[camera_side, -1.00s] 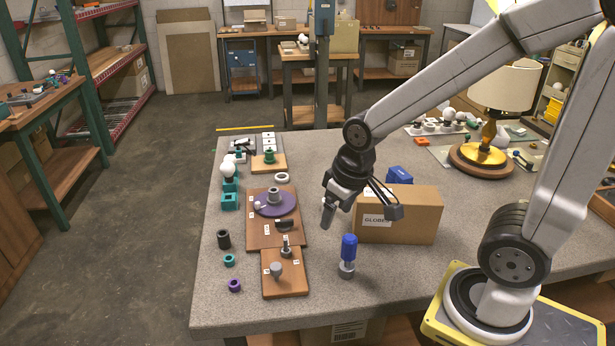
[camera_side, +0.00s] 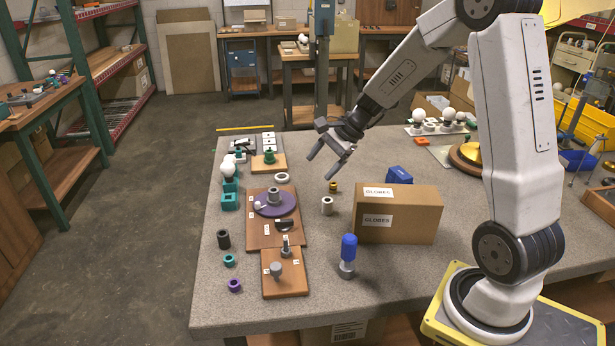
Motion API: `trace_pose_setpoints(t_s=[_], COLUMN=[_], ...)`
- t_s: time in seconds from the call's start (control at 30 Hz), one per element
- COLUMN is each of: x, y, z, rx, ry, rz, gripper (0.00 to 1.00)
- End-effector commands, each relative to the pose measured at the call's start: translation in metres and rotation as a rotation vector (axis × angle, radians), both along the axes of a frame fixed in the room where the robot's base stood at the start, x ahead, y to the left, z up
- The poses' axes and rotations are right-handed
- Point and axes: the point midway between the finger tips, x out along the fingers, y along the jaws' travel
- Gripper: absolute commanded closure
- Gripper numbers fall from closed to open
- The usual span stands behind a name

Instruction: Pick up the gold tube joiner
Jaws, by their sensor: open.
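The gold tube joiner (camera_side: 333,187) is a small gold ring-like piece standing on the grey table, left of the cardboard box and just behind a silver-grey cylinder (camera_side: 327,206). My gripper (camera_side: 327,162) is open and empty. The fingers appear apart from the joiner. How high they are over the table is hard to tell.
The cardboard box marked GLOBES (camera_side: 400,222) stands right of the joiner, with a blue object (camera_side: 398,175) behind it. A blue-handled tool (camera_side: 348,252) stands in front. Wooden boards (camera_side: 262,238) with parts lie to the left. The table between boards and box is mostly clear.

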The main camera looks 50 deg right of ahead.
Motion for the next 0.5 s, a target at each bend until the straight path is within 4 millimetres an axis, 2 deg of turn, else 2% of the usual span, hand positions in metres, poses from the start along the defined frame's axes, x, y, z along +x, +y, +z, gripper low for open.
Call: trace_pose_setpoints(t_s=[0.03,0.2,0.3,0.5], x=[0.007,0.027,0.032,0.033], y=[-0.020,-0.084,-0.121,-0.181], z=[-0.002,-0.001,0.000,0.002], rx=[0.064,0.296,0.418,0.605], ry=[-0.001,-0.037,-0.069,-0.135], rz=[-0.100,-0.421,-0.574,-0.791], gripper=[0.18,0.18,0.18,0.18])
